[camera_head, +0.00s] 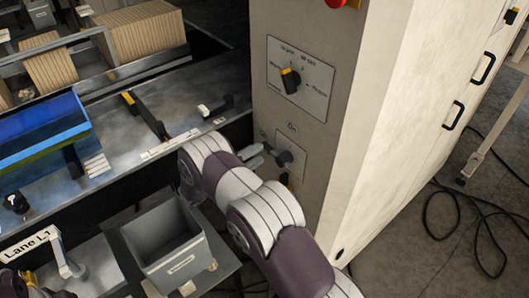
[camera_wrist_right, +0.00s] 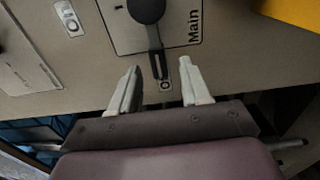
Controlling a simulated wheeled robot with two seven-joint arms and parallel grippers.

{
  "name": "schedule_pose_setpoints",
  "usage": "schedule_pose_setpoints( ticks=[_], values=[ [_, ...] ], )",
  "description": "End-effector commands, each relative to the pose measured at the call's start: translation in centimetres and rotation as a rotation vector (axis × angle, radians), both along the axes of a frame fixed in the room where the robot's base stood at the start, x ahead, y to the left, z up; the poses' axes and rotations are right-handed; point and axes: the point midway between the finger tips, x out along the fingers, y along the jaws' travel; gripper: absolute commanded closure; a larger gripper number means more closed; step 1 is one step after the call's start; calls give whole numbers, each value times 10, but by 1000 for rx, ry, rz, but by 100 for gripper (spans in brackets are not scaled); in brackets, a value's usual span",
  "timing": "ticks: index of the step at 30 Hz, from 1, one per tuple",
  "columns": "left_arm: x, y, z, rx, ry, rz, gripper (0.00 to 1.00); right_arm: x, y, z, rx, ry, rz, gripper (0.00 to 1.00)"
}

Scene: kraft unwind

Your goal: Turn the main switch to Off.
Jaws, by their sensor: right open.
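The main switch (camera_head: 285,158) is a dark round knob on a small pale plate, low on the cabinet's front. A second tag (camera_wrist_right: 68,18) sits left of the plate. My right gripper (camera_wrist_right: 160,72) is open, with a finger on each side of the lever's end and gaps on both sides. In the head view the right gripper (camera_head: 262,155) is just left of the knob.
A larger panel with a rotary selector (camera_head: 290,80) is above the switch. A red button (camera_head: 335,3) is at the cabinet's top. A grey bin (camera_head: 170,245) stands below my right arm. The conveyor with a blue tray (camera_head: 42,125) is left. Cables lie on the floor right.

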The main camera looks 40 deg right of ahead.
Motion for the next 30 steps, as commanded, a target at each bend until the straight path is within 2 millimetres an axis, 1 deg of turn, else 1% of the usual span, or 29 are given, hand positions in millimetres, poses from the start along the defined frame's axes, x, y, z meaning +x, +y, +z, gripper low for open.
schedule_pose_setpoints(
  ticks=[1, 3, 6, 10, 14, 30],
  values=[
    [0, 0, -9, 0, 0, 0, 57, 0, 15, -4, -1, -2, 5, 53],
    [0, 0, -14, 0, 0, 0, 57, -2, 35, -5, 0, -1, 6, 53],
    [0, 0, -19, 0, 0, 0, 57, -4, 58, -4, 0, -1, 5, 53],
    [0, 0, -22, 0, 0, 0, 57, -5, 77, -2, -1, 0, 2, 53],
    [0, 0, -23, 0, 0, 0, 57, -6, 84, -1, 0, 1, 1, 53],
    [0, 0, -22, 0, 0, 0, 57, -6, 84, -1, 0, 2, 1, 53]
  ],
)
